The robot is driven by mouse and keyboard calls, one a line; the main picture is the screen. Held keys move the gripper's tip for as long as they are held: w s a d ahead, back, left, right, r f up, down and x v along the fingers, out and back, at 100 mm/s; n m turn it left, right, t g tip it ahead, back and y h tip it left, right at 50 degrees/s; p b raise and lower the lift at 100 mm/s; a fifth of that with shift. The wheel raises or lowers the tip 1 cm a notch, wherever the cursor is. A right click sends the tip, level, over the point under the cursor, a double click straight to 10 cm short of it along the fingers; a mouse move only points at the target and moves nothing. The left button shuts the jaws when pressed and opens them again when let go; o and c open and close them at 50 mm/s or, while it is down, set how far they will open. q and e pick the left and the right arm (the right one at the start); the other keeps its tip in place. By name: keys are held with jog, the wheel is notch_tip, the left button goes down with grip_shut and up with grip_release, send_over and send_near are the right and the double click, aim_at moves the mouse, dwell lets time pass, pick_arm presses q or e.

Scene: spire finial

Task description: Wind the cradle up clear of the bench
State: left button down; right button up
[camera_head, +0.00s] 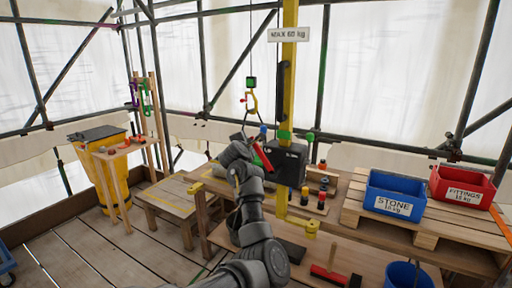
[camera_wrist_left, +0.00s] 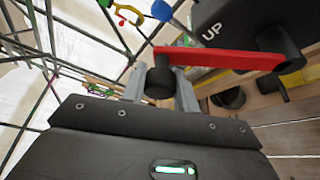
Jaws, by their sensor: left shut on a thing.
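The winch is a black box (camera_head: 287,162) marked UP on the yellow post (camera_head: 289,60). Its red crank (camera_head: 263,157) also shows in the left wrist view (camera_wrist_left: 225,60). My left gripper (camera_wrist_left: 161,92) is shut on the black knob (camera_wrist_left: 160,80) at the crank's free end, with one finger on each side. A yellow hook (camera_head: 251,102) hangs on a thin line left of the post, with sling lines spreading below it. My arm hides most of what is under the hook, so I cannot make out the cradle or whether it touches the bench. My right gripper is not in view.
A sign on the post reads MAX 60 kg (camera_head: 288,34). A blue STONE bin (camera_head: 396,194) and a red FITTINGS bin (camera_head: 463,186) stand on a pallet at right. A yellow barrel (camera_head: 97,165) stands at left. Deck boards at lower left are clear.

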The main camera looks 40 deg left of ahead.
pick_arm(q)
jog(key=a+f+n+h+b, duration=0.2)
jog(key=a+f+n+b, duration=0.1)
jog(key=f+b, duration=0.1)
jog(key=a+f+n+g+h+b, duration=0.1)
jog(key=a+f+n+b, duration=0.2)
jog(key=f, duration=0.4)
jog(key=shift+s+f+n+h+b, duration=0.25)
jog(key=shift+s+n+h+b, duration=0.15)
jog(key=shift+b, duration=0.1)
